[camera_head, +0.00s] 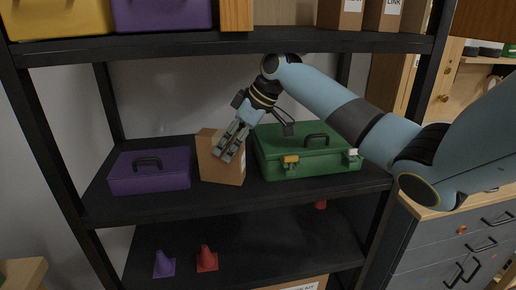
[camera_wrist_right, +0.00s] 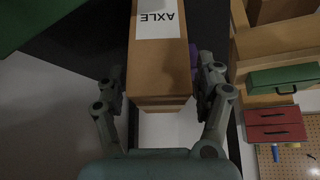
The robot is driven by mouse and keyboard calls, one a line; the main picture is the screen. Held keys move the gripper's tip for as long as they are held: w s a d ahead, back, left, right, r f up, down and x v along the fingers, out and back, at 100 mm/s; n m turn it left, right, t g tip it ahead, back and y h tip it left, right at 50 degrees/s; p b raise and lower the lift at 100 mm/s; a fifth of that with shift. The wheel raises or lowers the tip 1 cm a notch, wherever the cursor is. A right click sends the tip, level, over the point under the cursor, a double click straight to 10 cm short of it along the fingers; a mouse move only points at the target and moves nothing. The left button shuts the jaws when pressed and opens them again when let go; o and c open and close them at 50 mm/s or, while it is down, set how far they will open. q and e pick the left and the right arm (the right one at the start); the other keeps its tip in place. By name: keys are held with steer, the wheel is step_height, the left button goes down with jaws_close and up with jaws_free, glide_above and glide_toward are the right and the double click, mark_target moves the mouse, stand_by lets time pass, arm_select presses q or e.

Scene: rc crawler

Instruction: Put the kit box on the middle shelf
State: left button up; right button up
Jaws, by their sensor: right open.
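The kit box (camera_head: 222,168), a brown cardboard box, stands on the middle shelf (camera_head: 230,204) between a purple case (camera_head: 150,178) and a green case (camera_head: 308,160). In the right wrist view the kit box (camera_wrist_right: 160,65) bears a white label reading AXLE, upside down there. My right gripper (camera_head: 230,145) reaches in from the right, with its fingers at the box's upper part, hiding some of it. In the wrist view the open fingers (camera_wrist_right: 162,88) lie on either side of the box; a gap shows there. My left gripper is not in view.
The upper shelf (camera_head: 270,42) lies close above my right wrist and carries cases and boxes. The lower shelf (camera_head: 250,250) holds a purple cone (camera_head: 164,264) and a red cone (camera_head: 207,258). Dark shelf posts (camera_head: 45,150) stand at the sides. A drawer cabinet (camera_head: 455,245) is at right.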

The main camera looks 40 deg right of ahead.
steer(key=s+d+b, duration=0.1)
steer(key=s+d, duration=0.5)
steer(key=s, duration=0.2)
steer(key=shift+s+b, duration=0.3)
steer(key=shift+b, duration=0.05)
